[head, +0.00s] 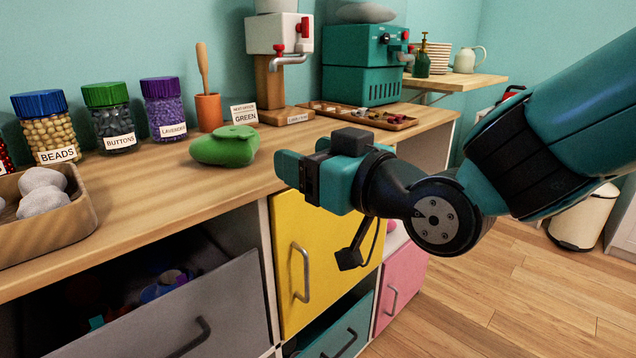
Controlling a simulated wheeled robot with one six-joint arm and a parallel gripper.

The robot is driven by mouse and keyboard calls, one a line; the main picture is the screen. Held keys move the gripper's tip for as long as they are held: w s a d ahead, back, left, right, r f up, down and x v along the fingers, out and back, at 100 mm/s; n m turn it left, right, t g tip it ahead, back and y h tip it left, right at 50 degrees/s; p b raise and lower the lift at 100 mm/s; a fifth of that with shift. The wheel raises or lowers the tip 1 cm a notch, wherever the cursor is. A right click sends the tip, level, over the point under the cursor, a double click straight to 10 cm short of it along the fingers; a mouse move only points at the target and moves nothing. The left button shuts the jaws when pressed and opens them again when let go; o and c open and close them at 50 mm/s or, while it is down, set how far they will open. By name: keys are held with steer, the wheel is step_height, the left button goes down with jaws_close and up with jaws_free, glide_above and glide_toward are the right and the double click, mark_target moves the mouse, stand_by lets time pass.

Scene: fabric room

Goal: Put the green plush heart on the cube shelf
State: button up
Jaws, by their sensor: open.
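A green plush item (225,146), rounded and lumpy, lies on the wooden counter (180,193) towards its back edge; from this angle I cannot make out a clear heart outline. My gripper (298,168) is at the counter's front edge, to the right of the green plush and apart from it. Its jaws are open, and I see nothing held in them. Under the counter is a cubby unit with a yellow door (325,245), a pink door (400,288) and a grey front (190,310) that stands open. I cannot tell whether this unit is the cube shelf.
Jars of beads (50,130), buttons (112,122) and lavender (165,112), an orange pot (208,112) and a GREEN sign (244,114) line the back. A tray (58,222) holds grey stones. A teal machine (362,75) stands right. A teal drawer (342,330) is low down.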

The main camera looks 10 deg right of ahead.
steer(key=s+d+f+g+h, duration=0.3)
steer(key=s+f+g, duration=0.2)
steer(key=s+g, duration=0.2)
steer(key=s+d+f+g+h, duration=0.2)
steer(key=s+d+f+g, duration=0.2)
steer(key=s, duration=0.7)
steer(key=f+g, duration=0.2)
steer(key=g, duration=0.2)
steer(key=shift+d+h, duration=0.3)
steer(key=shift+h, duration=0.1)
